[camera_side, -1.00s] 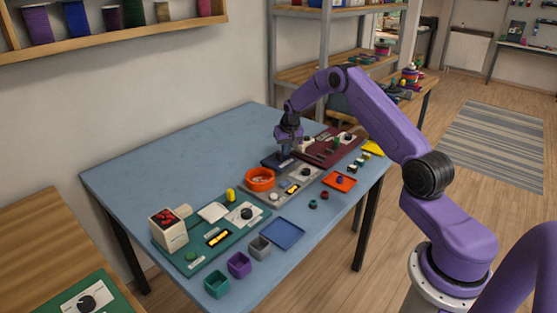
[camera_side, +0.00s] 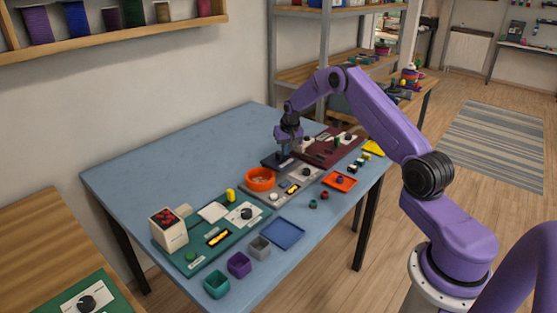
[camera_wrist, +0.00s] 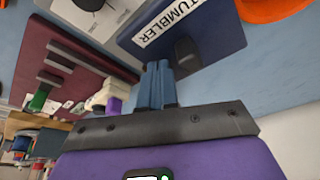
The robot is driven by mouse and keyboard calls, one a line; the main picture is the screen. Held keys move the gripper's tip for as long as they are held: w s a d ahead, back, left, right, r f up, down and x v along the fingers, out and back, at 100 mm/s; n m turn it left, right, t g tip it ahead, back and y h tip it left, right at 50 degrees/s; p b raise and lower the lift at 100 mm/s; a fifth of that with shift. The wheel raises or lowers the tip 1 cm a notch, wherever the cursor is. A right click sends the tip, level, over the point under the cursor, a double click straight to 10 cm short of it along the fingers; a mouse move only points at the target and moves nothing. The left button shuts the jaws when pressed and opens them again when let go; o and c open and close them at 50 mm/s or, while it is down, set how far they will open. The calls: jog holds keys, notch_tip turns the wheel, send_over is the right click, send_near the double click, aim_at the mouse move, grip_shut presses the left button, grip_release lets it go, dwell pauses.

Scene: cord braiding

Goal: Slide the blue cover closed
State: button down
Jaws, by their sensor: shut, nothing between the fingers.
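The blue cover (camera_wrist: 180,30) is a dark blue panel with a white "TUMBLER" label, and a dark raised grip (camera_wrist: 187,54) stands on it near one edge. The fingertips are at the cover's edge, just left of the raised grip. I cannot tell whether they touch it.
A maroon panel (camera_wrist: 60,75) with bars and a green knob lies left in the wrist view, with a grey-white panel (camera_wrist: 105,15) above it. An orange round bowl (camera_side: 260,184) is close by. The table's back left (camera_side: 190,145) is clear.

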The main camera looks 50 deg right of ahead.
aim_at(270, 165)
jog(key=shift+s+a+f, duration=0.1)
jog(key=shift+a+f, duration=0.1)
jog(key=shift+s+a, duration=0.1)
jog(key=shift+a, duration=4.8)
jog(key=shift+d, duration=0.15)
jog(key=shift+d, duration=0.55)
notch_tip(270, 165, up, 11)
jog(key=shift+w+r, duration=0.2)
